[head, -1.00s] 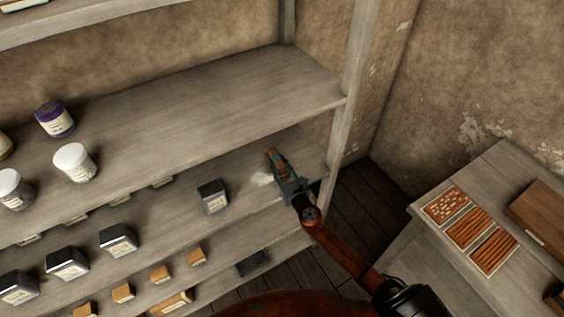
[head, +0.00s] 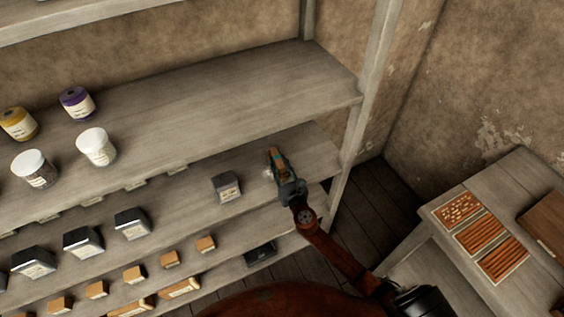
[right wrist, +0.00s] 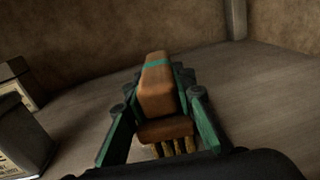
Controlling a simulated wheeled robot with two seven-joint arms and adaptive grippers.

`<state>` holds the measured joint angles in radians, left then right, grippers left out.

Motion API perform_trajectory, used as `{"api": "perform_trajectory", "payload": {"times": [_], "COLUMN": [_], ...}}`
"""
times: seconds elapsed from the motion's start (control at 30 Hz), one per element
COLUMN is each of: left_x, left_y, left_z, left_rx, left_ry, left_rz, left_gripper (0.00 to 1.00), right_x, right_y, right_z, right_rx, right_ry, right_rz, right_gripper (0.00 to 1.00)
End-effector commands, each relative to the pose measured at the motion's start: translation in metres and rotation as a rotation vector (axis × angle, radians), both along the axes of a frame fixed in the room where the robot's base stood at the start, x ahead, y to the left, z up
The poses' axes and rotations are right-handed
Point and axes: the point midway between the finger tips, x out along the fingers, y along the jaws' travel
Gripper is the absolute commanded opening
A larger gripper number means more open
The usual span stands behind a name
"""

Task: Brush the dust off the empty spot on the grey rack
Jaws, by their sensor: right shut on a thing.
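My right gripper (head: 282,174) reaches over the grey rack's middle shelf (head: 320,150), near its right end. In the right wrist view the gripper (right wrist: 158,125) is shut on a brown wooden brush (right wrist: 157,85) with a green band. Pale yellow bristles (right wrist: 172,147) point down towards the shelf board; I cannot tell whether they touch it. A small pale patch of dust (head: 268,173) shows at the left side of the gripper in the head view. The gripper hides part of the spot. My left gripper is not in view.
A dark labelled box (head: 226,187) stands left of the gripper on the same shelf; it also shows at the left of the right wrist view (right wrist: 22,135). Jars (head: 97,147) stand on the shelf above. A rack post (head: 368,100) rises at the right. A side table (head: 505,185) holds trays.

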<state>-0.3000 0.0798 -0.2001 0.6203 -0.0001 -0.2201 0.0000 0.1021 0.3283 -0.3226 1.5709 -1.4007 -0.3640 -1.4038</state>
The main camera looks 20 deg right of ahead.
Motion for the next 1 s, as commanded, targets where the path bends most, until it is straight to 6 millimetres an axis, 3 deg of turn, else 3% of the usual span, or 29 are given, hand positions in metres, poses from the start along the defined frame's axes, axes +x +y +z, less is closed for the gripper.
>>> {"api": "perform_trajectory", "payload": {"times": [0.3,0.57,1.0], "left_x": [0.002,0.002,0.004], "left_y": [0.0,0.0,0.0], "left_z": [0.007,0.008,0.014], "left_rx": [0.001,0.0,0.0], "left_ry": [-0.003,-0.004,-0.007], "left_rz": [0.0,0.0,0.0], "left_gripper": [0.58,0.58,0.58], "right_x": [-0.003,-0.004,-0.006], "right_y": [0.028,0.036,0.066], "right_z": [-0.001,-0.001,0.002], "right_rx": [0.002,0.001,0.001], "right_ry": [0.006,0.006,0.003], "right_rz": [0.004,0.004,0.002], "right_gripper": [0.0,0.0,0.0]}}
